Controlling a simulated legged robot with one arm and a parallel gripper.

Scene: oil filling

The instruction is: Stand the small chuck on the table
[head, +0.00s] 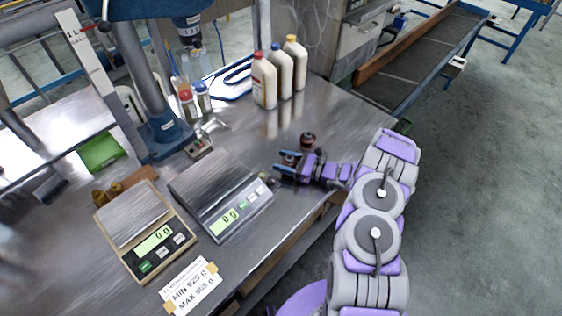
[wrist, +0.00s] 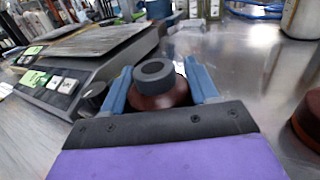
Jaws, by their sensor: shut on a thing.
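The small chuck, a reddish-brown round body with a dark grey ringed top, shows in the wrist view (wrist: 158,92) between the blue fingers of my gripper (wrist: 161,80). The chuck's grey top faces up and towards the wrist camera. It is small in the head view (head: 290,158). Its underside is hidden, so I cannot tell whether it touches the table.
Another brown chuck-like piece (head: 307,140) stands just beyond my gripper, and its edge shows in the wrist view (wrist: 309,120). The right scale (head: 213,182) is close to my fingertips. Several white bottles (head: 264,82) stand farther back. The table between is clear.

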